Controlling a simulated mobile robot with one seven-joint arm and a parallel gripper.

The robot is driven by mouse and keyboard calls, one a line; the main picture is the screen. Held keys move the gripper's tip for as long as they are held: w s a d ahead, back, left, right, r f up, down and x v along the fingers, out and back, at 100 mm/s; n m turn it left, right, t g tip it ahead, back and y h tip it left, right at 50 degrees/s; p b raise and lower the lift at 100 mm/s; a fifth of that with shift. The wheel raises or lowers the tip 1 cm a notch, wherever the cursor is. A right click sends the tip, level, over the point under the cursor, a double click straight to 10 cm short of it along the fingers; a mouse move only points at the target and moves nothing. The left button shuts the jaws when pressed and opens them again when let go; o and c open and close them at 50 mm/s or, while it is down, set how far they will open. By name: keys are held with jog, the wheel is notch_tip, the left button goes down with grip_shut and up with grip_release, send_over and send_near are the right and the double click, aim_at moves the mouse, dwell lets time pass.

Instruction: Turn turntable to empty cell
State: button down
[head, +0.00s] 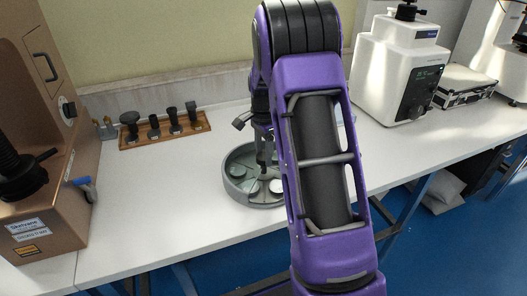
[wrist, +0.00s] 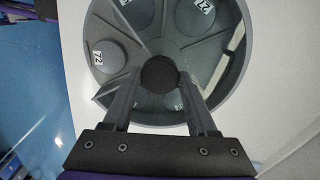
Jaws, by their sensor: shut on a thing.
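The turntable (head: 236,187) is a round grey tray with a raised rim and radial dividers, standing on the white bench. In the wrist view the turntable (wrist: 103,18) fills the upper middle. Some of its cells hold round grey pieces with white number labels, one at the left (wrist: 108,55) and others at the top. My gripper (wrist: 158,85) reaches down over the turntable, its two fingers shut on the dark round central knob (wrist: 159,74). In the head view my gripper (head: 264,160) is at the turntable's middle, and my arm hides the turntable's right side.
A wooden rack (head: 165,137) with several dark-knobbed tools stands behind left. A brown tester (head: 45,130) stands at the left and a white tester (head: 398,68) at the back right. A black-edged case (head: 465,88) lies beyond it. The bench between rack and turntable is clear.

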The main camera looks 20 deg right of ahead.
aim_at(264, 156)
jog(key=shift+m+p, duration=0.3)
jog(key=shift+m, duration=0.6)
jog(key=shift+c, duration=1)
grip_release()
notch_tip(264, 156, up, 17)
jog(key=p, duration=0.2)
jog(key=shift+r, duration=0.2)
